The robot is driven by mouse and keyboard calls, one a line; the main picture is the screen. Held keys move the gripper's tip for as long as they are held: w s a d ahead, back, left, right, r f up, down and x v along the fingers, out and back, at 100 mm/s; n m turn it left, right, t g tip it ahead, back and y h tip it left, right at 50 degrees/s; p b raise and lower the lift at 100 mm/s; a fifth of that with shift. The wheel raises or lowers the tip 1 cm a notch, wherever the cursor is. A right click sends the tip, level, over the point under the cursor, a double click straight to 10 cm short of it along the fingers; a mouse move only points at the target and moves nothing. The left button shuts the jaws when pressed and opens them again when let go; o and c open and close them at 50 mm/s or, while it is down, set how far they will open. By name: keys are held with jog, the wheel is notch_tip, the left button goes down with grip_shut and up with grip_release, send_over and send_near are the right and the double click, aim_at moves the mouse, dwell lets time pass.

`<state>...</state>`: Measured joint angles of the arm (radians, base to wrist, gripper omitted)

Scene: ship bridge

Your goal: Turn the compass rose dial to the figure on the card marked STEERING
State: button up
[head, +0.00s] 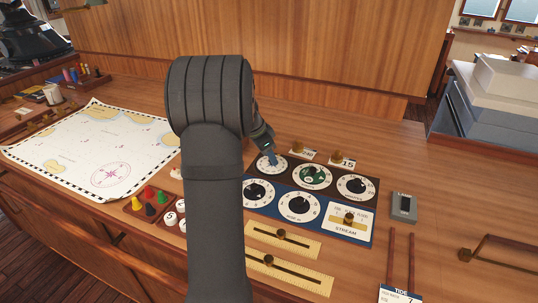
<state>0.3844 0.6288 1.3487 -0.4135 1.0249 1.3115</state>
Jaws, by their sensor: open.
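A dark panel holds a row of round dials: a white-faced dial (272,164) at the left, one with a green centre (313,176) in the middle, and one with a black knob (355,186) at the right. I cannot tell for sure which is the compass rose dial. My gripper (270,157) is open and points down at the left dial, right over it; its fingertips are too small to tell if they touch. Two small cards stand behind the panel, one (303,155) partly unreadable and one (344,162) showing 15. No STEERING label is legible.
A blue panel (324,232) in front holds more dials and a STREAM card (347,221). Brass sliders (283,240) lie nearer. A chart (95,150) and coloured pegs (148,203) are left. A grey box (403,207) stands right.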

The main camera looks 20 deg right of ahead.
jog(key=shift+f, duration=0.1)
grip_shut()
jog(key=shift+n, duration=0.3)
jog(key=n, duration=0.1)
jog(key=n+t, duration=0.1)
jog(key=n, duration=0.1)
jog(key=shift+s+d+n+t, duration=0.15)
jog(key=shift+s+n+t, duration=0.15)
jog(key=shift+n, duration=0.1)
jog(key=n+t+y, duration=0.1)
jog(key=n, duration=0.3)
jog(key=shift+s+d, duration=0.1)
jog(key=shift+d, duration=0.05)
jog(key=n+y, duration=0.1)
jog(key=n, duration=0.1)
jog(key=n+t+y, duration=0.1)
jog(key=n, duration=0.1)
jog(key=shift+s+d+n, duration=0.1)
jog(key=shift+d+n, duration=0.1)
jog(key=shift+n, duration=0.2)
jog(key=n, duration=0.2)
jog(key=n+y, duration=0.1)
jog(key=n, duration=0.1)
jog(key=shift+d+t, duration=0.2)
jog(key=shift+t, duration=0.1)
jog(key=shift+n+y, duration=0.4)
